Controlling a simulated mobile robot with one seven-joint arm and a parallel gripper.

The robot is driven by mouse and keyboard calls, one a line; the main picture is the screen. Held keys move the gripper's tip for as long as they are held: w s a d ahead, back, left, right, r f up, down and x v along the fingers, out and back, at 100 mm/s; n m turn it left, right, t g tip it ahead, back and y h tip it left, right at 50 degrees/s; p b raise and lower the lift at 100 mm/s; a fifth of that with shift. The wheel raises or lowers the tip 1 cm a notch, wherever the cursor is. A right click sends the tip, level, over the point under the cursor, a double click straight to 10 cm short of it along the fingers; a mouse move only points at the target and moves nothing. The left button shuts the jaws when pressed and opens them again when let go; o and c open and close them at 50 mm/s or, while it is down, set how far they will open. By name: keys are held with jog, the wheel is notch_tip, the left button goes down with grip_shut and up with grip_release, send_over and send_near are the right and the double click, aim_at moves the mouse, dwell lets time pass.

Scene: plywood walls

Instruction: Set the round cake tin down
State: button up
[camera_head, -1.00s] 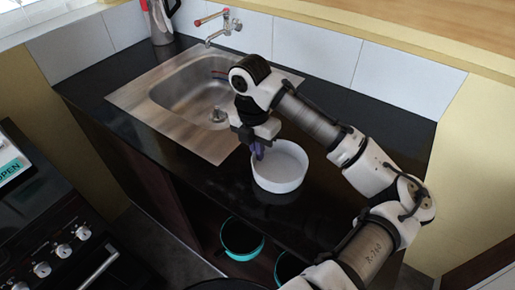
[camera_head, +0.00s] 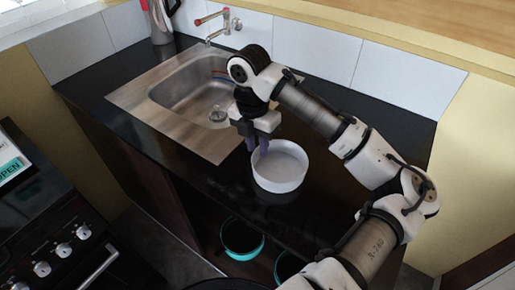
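The round cake tin (camera_head: 280,180) is white, shallow and upright. It appears to rest on the dark countertop, right of the sink and near the counter's front edge. My gripper (camera_head: 258,149) points down at the tin's left rear rim.
The steel sink (camera_head: 190,95) with its tap (camera_head: 222,25) lies left of my gripper. A kettle-like jug (camera_head: 160,20) stands at the back left. Teal-rimmed pots (camera_head: 242,240) sit below the counter. Dark countertop (camera_head: 330,200) is clear right of the tin.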

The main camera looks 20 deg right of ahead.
notch_tip(320, 180, up, 10)
jog(key=shift+w+a, duration=0.25)
jog(key=shift+w, duration=0.05)
